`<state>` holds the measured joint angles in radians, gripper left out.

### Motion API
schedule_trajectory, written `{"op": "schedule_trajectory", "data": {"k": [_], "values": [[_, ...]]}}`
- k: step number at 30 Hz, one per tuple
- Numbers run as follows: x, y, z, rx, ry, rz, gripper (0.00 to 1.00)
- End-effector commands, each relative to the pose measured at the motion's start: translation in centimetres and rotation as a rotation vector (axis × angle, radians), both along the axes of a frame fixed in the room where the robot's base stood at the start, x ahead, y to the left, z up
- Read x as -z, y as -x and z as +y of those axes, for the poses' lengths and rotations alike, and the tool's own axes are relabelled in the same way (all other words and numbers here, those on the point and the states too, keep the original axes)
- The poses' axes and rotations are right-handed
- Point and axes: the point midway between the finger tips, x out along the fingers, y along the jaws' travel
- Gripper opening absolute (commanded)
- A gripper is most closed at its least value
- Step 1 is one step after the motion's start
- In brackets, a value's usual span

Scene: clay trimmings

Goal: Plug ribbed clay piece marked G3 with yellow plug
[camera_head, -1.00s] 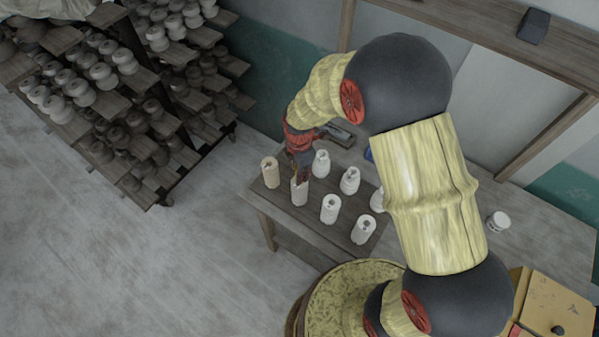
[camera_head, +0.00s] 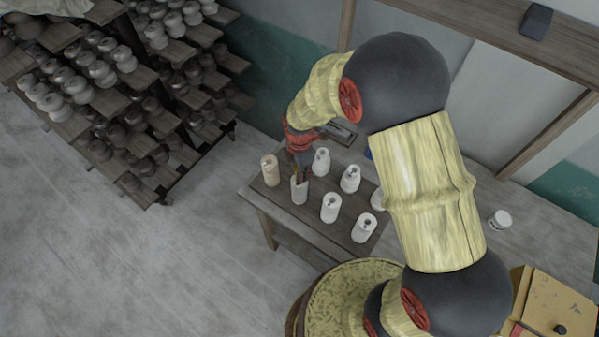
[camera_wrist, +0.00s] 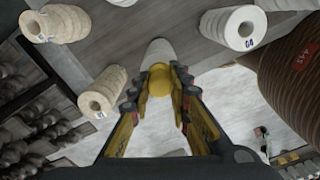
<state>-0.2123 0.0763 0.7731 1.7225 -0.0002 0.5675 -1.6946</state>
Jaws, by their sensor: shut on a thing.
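My gripper (camera_wrist: 160,88) is shut on the yellow plug (camera_wrist: 159,77), which sits between its two fingertips. In the wrist view the plug is in line with the end of a pale clay piece (camera_wrist: 159,50); I cannot tell whether it has entered the hole. In the head view my gripper (camera_head: 300,176) is directly over this piece (camera_head: 299,191), which stands upright at the table's front left. Its mark is hidden. In the wrist view, a ribbed tan piece (camera_wrist: 103,92) and another ribbed piece (camera_wrist: 60,23) have small blue marks too small to read.
A white piece (camera_wrist: 233,27) has a blue mark that looks like G4. Other pieces stand close by on the wooden table (camera_head: 285,222), including a tan one (camera_head: 269,171) and white ones (camera_head: 330,208). Loaded pottery racks (camera_head: 110,110) stand left across open floor.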

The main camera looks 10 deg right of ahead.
Motion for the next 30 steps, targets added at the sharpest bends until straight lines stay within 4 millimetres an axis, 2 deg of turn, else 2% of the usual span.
{"op": "schedule_trajectory", "data": {"k": [9, 10, 12, 21, 30], "values": [[0.48, 0.00, 0.00, 0.000, 0.000, 0.000, 0.00], [0.48, 0.00, 0.00, 0.000, 0.000, 0.000, 0.19], [0.44, 0.00, 0.00, 0.000, 0.000, 0.000, 0.23], [0.44, 0.01, 0.00, 0.000, 0.000, 0.000, 0.40], [0.34, 0.00, 0.00, 0.000, 0.000, 0.000, 0.40]]}}
